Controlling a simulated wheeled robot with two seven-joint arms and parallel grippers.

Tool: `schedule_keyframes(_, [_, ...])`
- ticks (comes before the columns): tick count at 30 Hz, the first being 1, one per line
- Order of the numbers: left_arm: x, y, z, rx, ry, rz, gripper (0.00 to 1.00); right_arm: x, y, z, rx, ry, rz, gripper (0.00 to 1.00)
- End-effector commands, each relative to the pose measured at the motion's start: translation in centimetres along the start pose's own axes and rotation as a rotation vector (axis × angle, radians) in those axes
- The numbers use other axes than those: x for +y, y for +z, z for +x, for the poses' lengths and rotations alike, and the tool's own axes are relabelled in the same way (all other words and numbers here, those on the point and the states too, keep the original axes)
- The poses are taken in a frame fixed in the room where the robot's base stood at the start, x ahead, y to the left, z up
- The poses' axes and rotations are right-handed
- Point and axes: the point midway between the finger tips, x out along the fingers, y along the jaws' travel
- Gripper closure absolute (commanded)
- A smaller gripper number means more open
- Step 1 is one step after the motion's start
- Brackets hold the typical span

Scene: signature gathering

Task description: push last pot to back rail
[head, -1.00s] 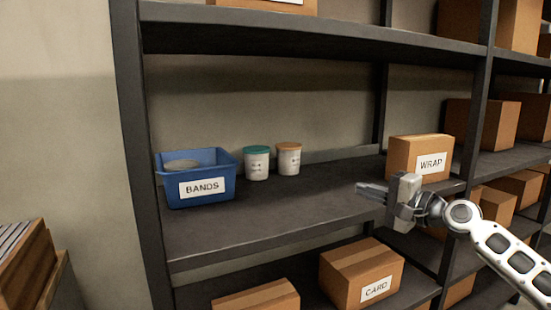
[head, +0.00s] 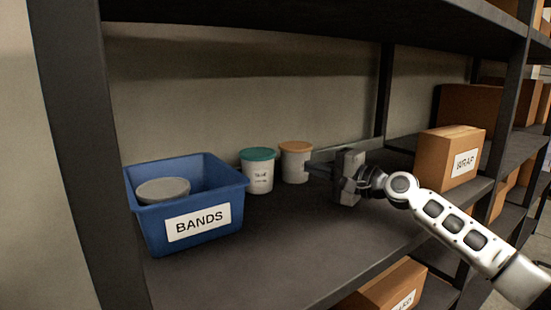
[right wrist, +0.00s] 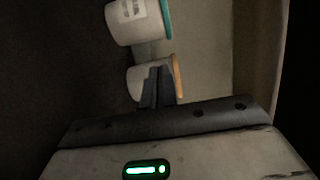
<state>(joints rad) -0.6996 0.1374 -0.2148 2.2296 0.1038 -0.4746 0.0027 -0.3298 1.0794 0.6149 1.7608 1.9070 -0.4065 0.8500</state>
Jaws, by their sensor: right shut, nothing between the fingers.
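A white pot with an orange lid (head: 296,163) stands upright near the back of the shelf. A white pot with a teal lid (head: 258,173) stands upright just left of it. Both also show in the right wrist view, teal-lidded (right wrist: 135,22) and orange-lidded (right wrist: 140,83). My right gripper (head: 312,169) is shut and empty, its fingertips at the right side of the orange-lidded pot. In the right wrist view the fingers overlap that pot; I cannot tell whether they touch. The low back rail (head: 372,143) runs behind the pots, partly hidden. My left gripper is not in view.
A blue BANDS bin (head: 237,207) with a grey-lidded item (head: 163,188) in it stands at the left. A WRAP box (head: 435,160) stands at the right, behind my right arm. The front middle of the shelf is clear. An upper shelf hangs above.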

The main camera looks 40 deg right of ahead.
Motion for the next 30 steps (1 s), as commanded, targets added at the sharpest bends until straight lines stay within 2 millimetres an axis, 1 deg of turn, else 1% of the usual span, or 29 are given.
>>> schedule_keyframes(3, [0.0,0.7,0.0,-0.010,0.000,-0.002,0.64,0.0,-0.1,1.6,0.001,0.001,-0.006,1.00])
schedule_keyframes(6, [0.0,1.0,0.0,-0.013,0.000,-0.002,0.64,-0.1,0.0,2.9,0.000,-0.002,-0.004,1.00])
schedule_keyframes(9, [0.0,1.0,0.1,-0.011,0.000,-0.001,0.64,-0.1,-0.1,4.1,0.003,-0.002,-0.006,1.00])
schedule_keyframes(15, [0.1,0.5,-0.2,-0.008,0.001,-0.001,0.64,-0.3,-0.2,6.0,0.004,-0.005,0.000,1.00])
schedule_keyframes(24, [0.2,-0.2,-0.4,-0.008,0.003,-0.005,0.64,-0.2,-0.2,8.3,0.006,-0.003,0.000,1.00])
schedule_keyframes(30, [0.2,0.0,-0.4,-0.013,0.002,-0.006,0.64,-0.1,-0.1,9.0,0.004,-0.001,-0.001,1.00])
